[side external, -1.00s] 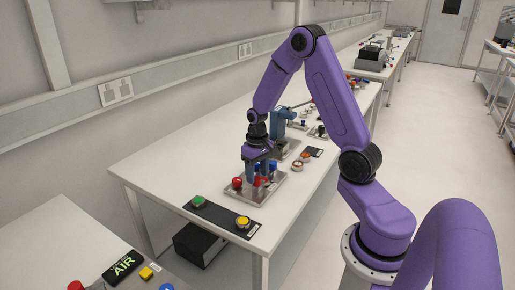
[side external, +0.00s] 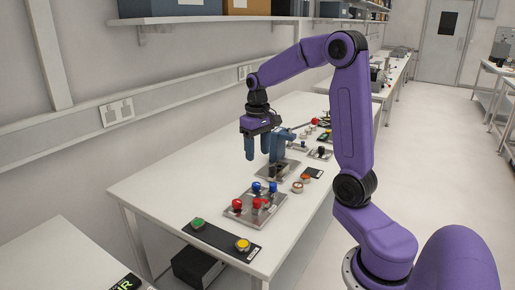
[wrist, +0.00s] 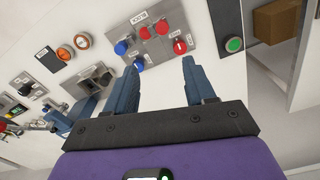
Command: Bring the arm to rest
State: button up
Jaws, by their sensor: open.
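My gripper (side external: 262,153) hangs from the purple arm above the white bench, fingers pointing down. In the wrist view my gripper (wrist: 160,68) shows two blue fingers spread apart with nothing between them. A metal plate (side external: 246,217) with red and blue knobs lies on the bench below and toward the front; the fingers are clear of it. The wrist view shows this plate (wrist: 162,51) beyond the fingertips. The arm stands folded, its elbow high.
A blue upright fixture (side external: 283,143) stands on the bench close behind my gripper. A black strip (side external: 221,237) with a green and a yellow button lies at the front. Round orange-and-white buttons (side external: 297,187) sit right of the fixture. A wall shelf (side external: 235,20) holds boxes. The left bench area is clear.

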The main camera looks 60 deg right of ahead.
jog(key=shift+r, duration=0.1)
jog(key=s+a+f+n, duration=0.1)
jog(key=s+a+n, duration=0.3)
jog(key=a, duration=0.4)
jog(key=s+a+n, duration=0.4)
jog(key=s+a, duration=0.1)
jog(key=a, duration=0.4)
jog(key=s+a+f+n, duration=0.1)
jog(key=s+a+n, duration=0.1)
jog(key=s, duration=0.5)
jog(key=s+a+f+n, duration=0.1)
jog(key=s+a+n, duration=0.1)
jog(key=s+n, duration=0.3)
jog(key=s, duration=0.3)
jog(key=shift+s+a+f+n, duration=0.15)
jog(key=shift+s+a+n, duration=0.05)
jog(key=shift+a+n, duration=0.1)
jog(key=shift+o, duration=0.4)
dwell(0.7)
